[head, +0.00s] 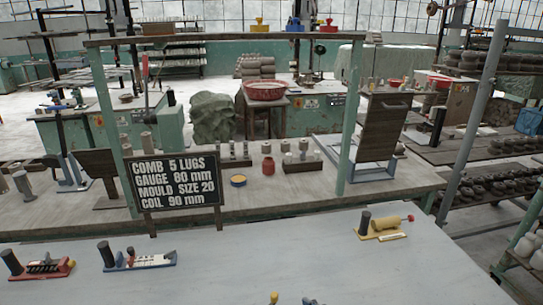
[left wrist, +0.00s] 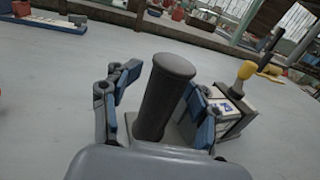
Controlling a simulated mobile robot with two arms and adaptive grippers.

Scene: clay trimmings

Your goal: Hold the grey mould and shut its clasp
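In the left wrist view a dark grey upright cylinder (left wrist: 165,98), like a handle, stands between the two fingers of my left gripper (left wrist: 160,95). The fingers are apart, with a visible gap on the left side; the right finger is close to the cylinder, and I cannot tell if it touches. Just right of it is a grey block with a pale top (left wrist: 228,112), seemingly the grey mould, with a yellow-knobbed lever (left wrist: 243,75) standing up. A yellow knob (head: 273,297) shows at the bottom edge of the head view.
On the pale table (head: 300,255) stand a red-based fixture (head: 40,268) and a blue-based fixture (head: 140,261) at left, and a yellow-based one (head: 381,228) at right. A sign (head: 175,180) reads comb, gauge, mould size and coil values. The table's middle is clear.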

